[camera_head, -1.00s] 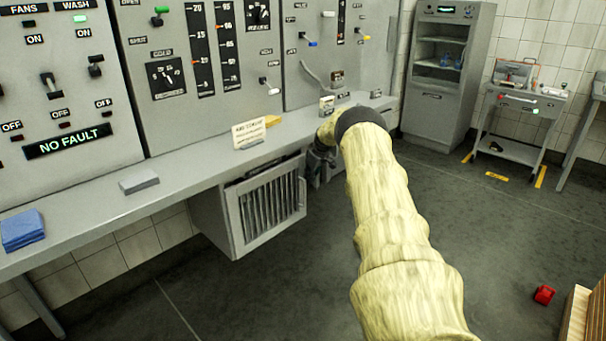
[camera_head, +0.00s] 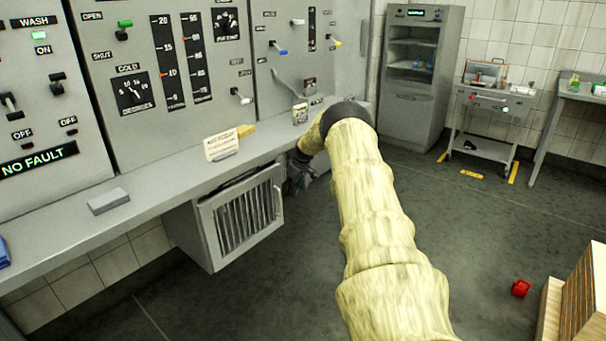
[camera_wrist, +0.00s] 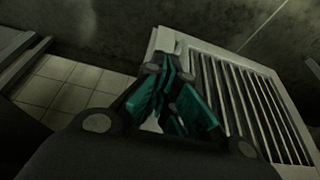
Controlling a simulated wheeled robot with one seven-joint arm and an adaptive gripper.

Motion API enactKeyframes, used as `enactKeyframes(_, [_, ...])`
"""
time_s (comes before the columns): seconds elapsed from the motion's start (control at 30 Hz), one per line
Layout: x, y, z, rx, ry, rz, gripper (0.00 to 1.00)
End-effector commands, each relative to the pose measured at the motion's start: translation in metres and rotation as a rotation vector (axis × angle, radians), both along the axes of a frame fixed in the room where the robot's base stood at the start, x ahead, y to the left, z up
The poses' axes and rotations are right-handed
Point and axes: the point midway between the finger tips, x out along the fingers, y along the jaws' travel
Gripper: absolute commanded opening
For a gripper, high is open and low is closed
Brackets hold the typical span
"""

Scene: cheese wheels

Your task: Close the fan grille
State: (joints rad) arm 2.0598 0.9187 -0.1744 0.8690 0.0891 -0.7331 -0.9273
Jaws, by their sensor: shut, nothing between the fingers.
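The fan grille (camera_head: 240,218) is a grey framed panel with dark upright slats on a box under the bench. A dark gap shows along its top, so it looks ajar. A small handle (camera_head: 277,200) is on its right side. My gripper (camera_head: 297,178) is just right of the grille's upper right edge, partly hidden by my arm and the bench. In the wrist view the teal-padded fingers of my gripper (camera_wrist: 174,88) are together and empty. They overlap the near edge of the grille (camera_wrist: 245,100) in the picture; I cannot tell whether they touch it.
The bench (camera_head: 150,175) runs above the grille and carries a sign card (camera_head: 222,146) and a grey block (camera_head: 108,201). The control panel (camera_head: 185,90) rises behind. The floor right of my arm is open, with a red object (camera_head: 520,288) and a wooden stack (camera_head: 580,305).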

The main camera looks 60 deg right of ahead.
Motion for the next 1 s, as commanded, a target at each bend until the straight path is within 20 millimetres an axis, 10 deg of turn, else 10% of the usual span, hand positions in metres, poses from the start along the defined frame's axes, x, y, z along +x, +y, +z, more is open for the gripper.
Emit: enactKeyframes(1.0, [-0.032, 0.008, 0.084, -0.001, 0.007, 0.003, 0.0])
